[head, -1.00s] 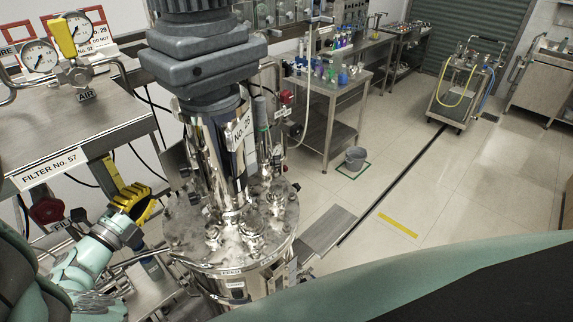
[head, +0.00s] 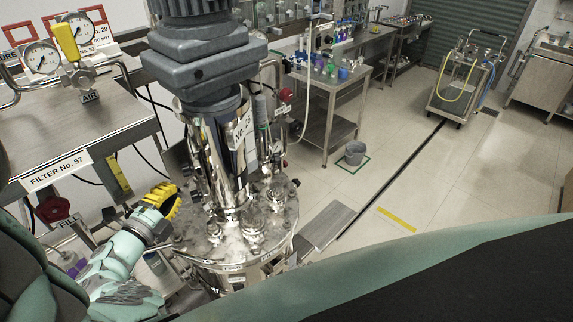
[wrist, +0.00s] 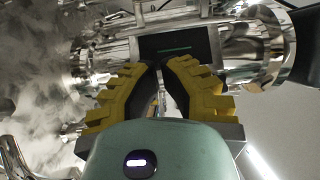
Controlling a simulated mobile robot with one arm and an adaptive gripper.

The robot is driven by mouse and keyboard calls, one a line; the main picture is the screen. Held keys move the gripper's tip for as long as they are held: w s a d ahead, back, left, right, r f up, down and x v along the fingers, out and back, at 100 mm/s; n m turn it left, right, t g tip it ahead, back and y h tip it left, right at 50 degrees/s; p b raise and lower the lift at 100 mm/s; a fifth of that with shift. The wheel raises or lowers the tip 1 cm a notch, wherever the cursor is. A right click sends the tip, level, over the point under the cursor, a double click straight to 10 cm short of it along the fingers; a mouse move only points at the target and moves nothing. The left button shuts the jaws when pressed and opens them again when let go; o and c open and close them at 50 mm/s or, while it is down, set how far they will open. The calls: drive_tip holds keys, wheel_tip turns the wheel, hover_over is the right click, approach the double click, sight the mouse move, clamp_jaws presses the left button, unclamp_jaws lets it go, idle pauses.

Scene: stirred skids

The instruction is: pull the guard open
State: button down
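The stirred vessel's shiny metal guard (head: 222,165) seems to be the upright sleeve around the shaft, between the grey motor (head: 205,55) and the round vessel lid (head: 215,240). I cannot tell for sure which part is the guard or how far it stands open. My gripper (head: 168,202), with yellow fingers, is at the left edge of the lid, left of the sleeve. In the wrist view my gripper (wrist: 163,64) has its fingertips close together, just below a dark rectangular part (wrist: 178,45) with a green line. Whether anything is between the fingertips is hidden.
A steel bench (head: 75,130) with gauges and a "FILTER No. 57" label is at the left, close to my arm. A steel table (head: 335,90) with coloured bottles stands behind the vessel. The floor at the right is mostly clear.

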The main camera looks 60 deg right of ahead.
sight(173, 178)
drive_tip(key=shift+x, duration=2.55)
drive_tip(key=shift+w+b, duration=0.15)
drive_tip(key=shift+b, duration=0.15)
drive_tip(key=shift+w+r+m+g+b, duration=0.1)
drive_tip(key=shift+w+m+g+b, duration=0.35)
drive_tip(key=shift+g+b, duration=0.15)
drive_tip(key=shift+a+g+h+b, duration=0.15)
drive_tip(key=shift+g+h+b, duration=0.15)
drive_tip(key=shift+w+a+m+b, duration=0.3)
drive_tip(key=shift+w+b, duration=0.45)
drive_tip(key=shift+b, duration=0.55)
